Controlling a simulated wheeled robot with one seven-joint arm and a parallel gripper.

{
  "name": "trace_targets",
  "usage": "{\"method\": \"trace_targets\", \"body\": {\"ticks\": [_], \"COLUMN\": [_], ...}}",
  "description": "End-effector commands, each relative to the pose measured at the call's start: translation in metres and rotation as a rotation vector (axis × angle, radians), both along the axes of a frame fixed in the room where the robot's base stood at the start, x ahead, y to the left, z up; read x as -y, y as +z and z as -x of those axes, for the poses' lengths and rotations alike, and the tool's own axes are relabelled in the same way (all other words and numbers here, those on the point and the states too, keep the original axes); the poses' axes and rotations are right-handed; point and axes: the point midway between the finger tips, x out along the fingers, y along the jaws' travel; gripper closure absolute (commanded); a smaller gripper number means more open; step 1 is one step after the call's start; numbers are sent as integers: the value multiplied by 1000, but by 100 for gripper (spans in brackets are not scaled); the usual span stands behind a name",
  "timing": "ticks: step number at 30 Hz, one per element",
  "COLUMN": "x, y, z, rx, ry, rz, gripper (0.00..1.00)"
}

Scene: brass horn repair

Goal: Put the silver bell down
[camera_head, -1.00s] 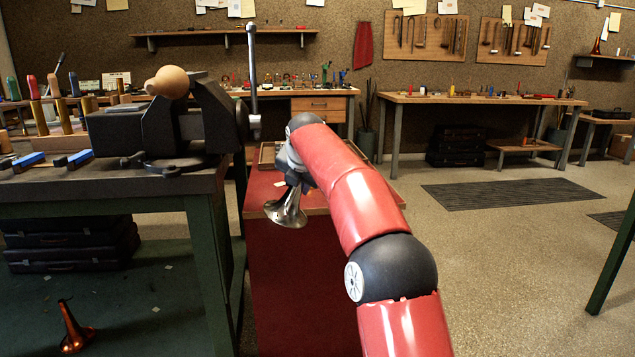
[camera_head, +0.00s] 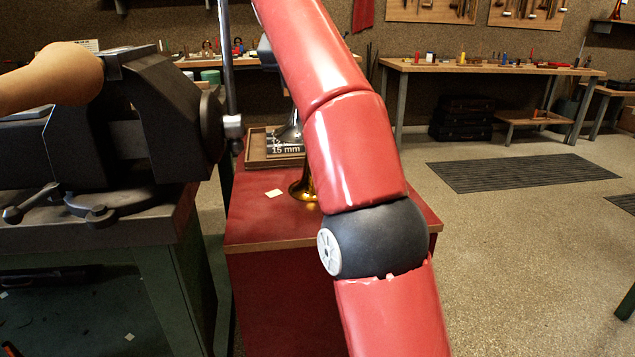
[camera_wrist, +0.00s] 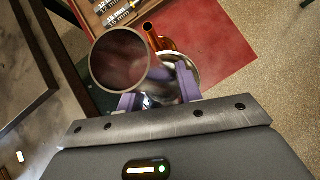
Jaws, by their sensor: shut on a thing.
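The silver bell (camera_head: 291,128) is partly hidden by my arm in the head view; its flared end points down, in line with the tray. In the wrist view my gripper (camera_wrist: 159,98) is shut on the silver bell (camera_wrist: 186,66) between its purple fingers, with the flare beyond them. A large grey-rimmed round opening (camera_wrist: 120,60) shows close to the camera beside the fingers. My arm hides the gripper itself in the head view. I cannot tell how far the bell is above the red cabinet top (camera_head: 262,215).
A brass bell (camera_head: 303,189) stands on the red top, partly behind my arm; an orange-brass one (camera_wrist: 152,36) shows in the wrist view. A tray (camera_head: 256,150) labelled 15 mm lies at the back. A vise (camera_head: 160,110) stands close on the left. The red top's front left is mostly clear.

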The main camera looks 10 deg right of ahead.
Motion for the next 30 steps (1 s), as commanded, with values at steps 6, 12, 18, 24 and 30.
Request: {"method": "trace_targets", "body": {"ticks": [6, 12, 18, 24, 30], "x": [1, 1, 1, 0, 0], "y": [-17, -48, -91, -138, -159], "z": [2, 2, 2, 2, 1], "rx": [-1, -2, -3, -2, 1], "ry": [-1, 0, 0, 0, -1], "rz": [3, 3, 2, 2, 0], "gripper": [94, 94, 94, 94, 94]}}
